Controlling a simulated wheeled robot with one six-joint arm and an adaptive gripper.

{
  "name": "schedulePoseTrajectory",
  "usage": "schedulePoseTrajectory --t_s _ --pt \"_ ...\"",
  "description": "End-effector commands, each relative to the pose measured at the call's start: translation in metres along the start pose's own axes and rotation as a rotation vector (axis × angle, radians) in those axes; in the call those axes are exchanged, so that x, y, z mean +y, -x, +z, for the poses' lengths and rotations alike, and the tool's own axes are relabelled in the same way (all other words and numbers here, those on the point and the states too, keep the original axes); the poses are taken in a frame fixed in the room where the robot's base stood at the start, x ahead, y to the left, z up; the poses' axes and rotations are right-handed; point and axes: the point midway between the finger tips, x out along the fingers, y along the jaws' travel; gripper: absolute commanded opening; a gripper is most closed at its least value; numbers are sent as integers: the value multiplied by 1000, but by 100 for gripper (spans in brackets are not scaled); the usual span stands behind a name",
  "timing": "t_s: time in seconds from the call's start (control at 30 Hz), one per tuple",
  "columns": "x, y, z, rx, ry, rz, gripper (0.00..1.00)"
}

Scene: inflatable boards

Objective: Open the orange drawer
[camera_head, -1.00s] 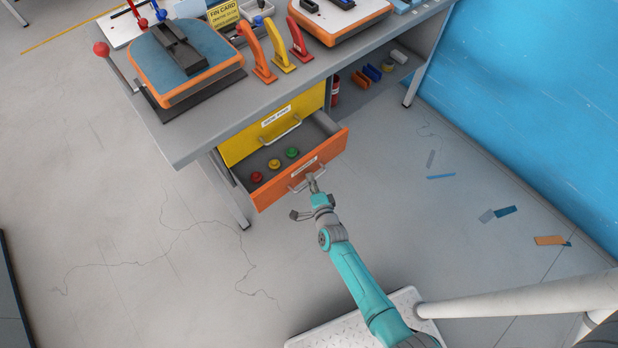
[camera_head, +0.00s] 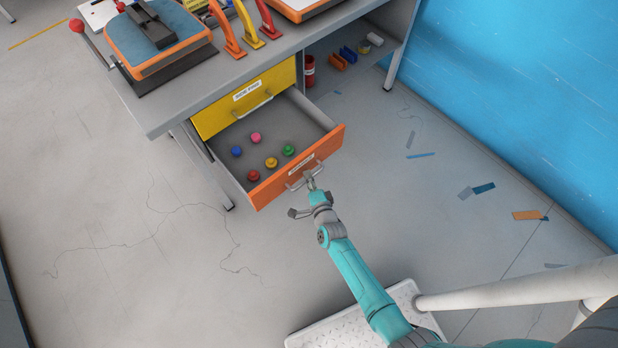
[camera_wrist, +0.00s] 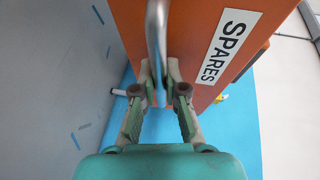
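The orange drawer (camera_head: 328,144) is the lower drawer under the grey workbench, and it stands well open. Its front has a white label reading SPARES (camera_wrist: 228,45) and a metal bar handle (camera_wrist: 157,38). Several small coloured knobs (camera_head: 271,163) lie on the drawer floor. My gripper (camera_head: 312,184) is at the handle, in front of the drawer. In the wrist view my gripper's two fingers (camera_wrist: 159,80) are closed on either side of the handle bar. The fingertips partly hide the lower end of the handle.
The yellow drawer (camera_head: 270,92) above is shut. The workbench (camera_head: 185,95) carries a blue-topped board press and several coloured levers. A red cylinder (camera_head: 309,72) stands under the bench. The floor (camera_head: 130,240) left of my arm is clear; a blue sheet (camera_head: 520,90) rises at right.

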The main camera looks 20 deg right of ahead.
Motion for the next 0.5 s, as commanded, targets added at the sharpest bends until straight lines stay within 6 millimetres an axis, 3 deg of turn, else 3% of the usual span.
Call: schedulePoseTrajectory --t_s 0.03,0.1,0.13,0.5 --pt "1 0 0 -1 0 3 16" --pt "1 0 0 -1 0 3 33" --pt "1 0 0 -1 0 2 37" --pt "1 4 0 -1 1 1 37"
